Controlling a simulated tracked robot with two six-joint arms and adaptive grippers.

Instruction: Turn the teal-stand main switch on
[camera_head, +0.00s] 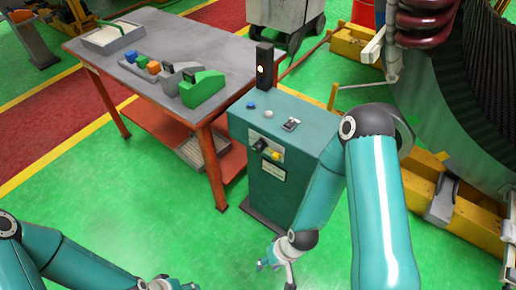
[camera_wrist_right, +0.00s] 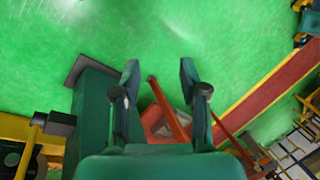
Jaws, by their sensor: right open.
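The teal stand (camera_head: 265,190) stands upright in the middle of the head view. Its front plate carries a black knob (camera_head: 260,144) and a yellow part (camera_head: 276,155); which way the knob is set is too small to tell. My right gripper (camera_head: 275,266) is low, in front of the stand and apart from it. In the right wrist view its two fingers (camera_wrist_right: 159,82) are spread with nothing between them; the stand (camera_wrist_right: 92,108) shows left of them. My left gripper (camera_head: 168,284) is only partly visible at the bottom edge, so its fingers are unclear.
A blue button (camera_head: 251,105), a white button (camera_head: 268,114) and a small switch (camera_head: 291,124) sit on the stand's top, below a black post with a lit lamp (camera_head: 261,70). A red-legged table (camera_head: 212,48) stands to the left. Green floor (camera_head: 150,215) in front is clear.

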